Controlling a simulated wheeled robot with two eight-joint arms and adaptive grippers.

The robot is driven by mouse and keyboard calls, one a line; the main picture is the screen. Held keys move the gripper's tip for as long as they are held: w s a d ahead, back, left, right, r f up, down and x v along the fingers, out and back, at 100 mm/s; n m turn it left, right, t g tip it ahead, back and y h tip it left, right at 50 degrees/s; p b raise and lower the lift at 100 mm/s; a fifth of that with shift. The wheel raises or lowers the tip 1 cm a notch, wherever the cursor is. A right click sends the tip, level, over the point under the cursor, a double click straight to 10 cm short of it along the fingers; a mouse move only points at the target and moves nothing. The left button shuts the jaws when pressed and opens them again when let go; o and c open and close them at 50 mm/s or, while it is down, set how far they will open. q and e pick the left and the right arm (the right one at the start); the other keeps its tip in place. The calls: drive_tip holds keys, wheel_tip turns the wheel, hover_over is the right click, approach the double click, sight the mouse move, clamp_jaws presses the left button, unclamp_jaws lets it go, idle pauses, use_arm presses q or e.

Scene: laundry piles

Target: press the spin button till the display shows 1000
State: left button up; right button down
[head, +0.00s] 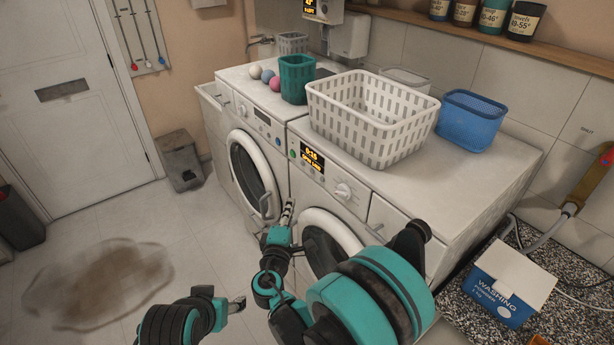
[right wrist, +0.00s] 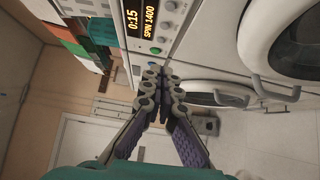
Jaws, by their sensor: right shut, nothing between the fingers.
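The right washing machine (head: 345,225) has a dark display (head: 312,158) with orange text. In the right wrist view the display (right wrist: 139,20) reads 0:15 and SPIN 1400. Small round grey buttons (right wrist: 168,25) sit beside it, with a green button (right wrist: 155,51) at the panel's end; I cannot tell which is the spin button. My right gripper (head: 288,207) is shut and empty, in front of the machine and below the panel. Its fingertips (right wrist: 160,72) show just beyond the green button; contact is unclear. My left gripper (head: 236,304) is low at the bottom, its jaws unclear.
A white basket (head: 370,115), a green bin (head: 296,80) and a blue basket (head: 470,120) stand on the machines. A second washer (head: 250,150) is at left. A washing powder box (head: 508,283) is at lower right. Floor at left is open, with a brown stain (head: 100,285).

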drive_tip(key=shift+w, duration=0.15)
drive_tip(key=b, duration=0.2)
approach(309, 168)
drive_tip(key=w+a, duration=0.2)
drive_tip(key=w, duration=0.1)
drive_tip(key=shift+w+d+b, duration=0.3)
drive_tip(key=shift+w+d, duration=0.15)
drive_tip(key=shift+d, duration=0.25)
drive_tip(key=shift+w+d+b, duration=0.25)
drive_tip(key=shift+w+d, duration=0.2)
drive_tip(key=shift+d, duration=0.3)
